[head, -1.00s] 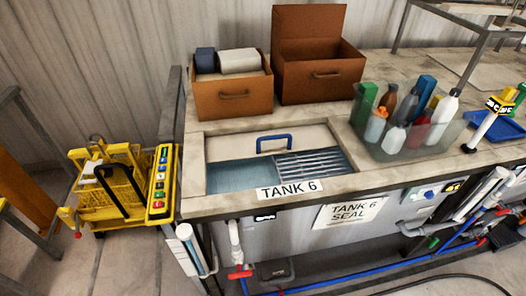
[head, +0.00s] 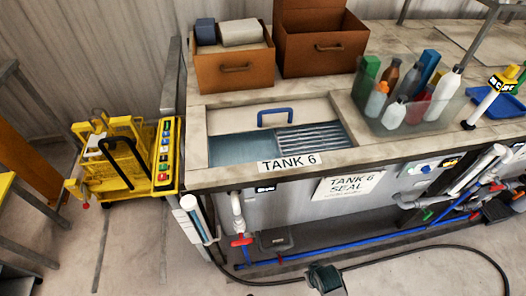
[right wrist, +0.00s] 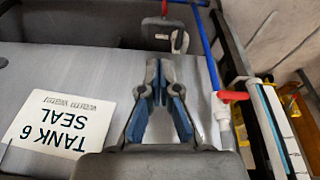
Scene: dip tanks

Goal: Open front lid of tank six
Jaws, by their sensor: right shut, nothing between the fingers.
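Tank six (head: 203,175) is set in the bench top, with a "TANK 6" label (head: 290,162) on its front rim. A pale lid panel (head: 235,122) with a blue handle (head: 275,116) lies over its back part. The front part is uncovered, showing bluish liquid (head: 240,150) and a slatted rack (head: 308,138). In the right wrist view, my right gripper (right wrist: 158,82) is shut and empty in front of the tank's grey front wall (right wrist: 95,70), beside the "TANK 6 SEAL" sign (right wrist: 62,122). My left gripper is not in view.
Two brown boxes (head: 235,70) (head: 318,50) stand behind the tank. A clear bin of bottles (head: 405,118) stands to its right. A yellow cart (head: 122,165) is at the left. Pipes with red valves (head: 241,240) run below the tank front. A dark hose (head: 440,248) crosses the floor.

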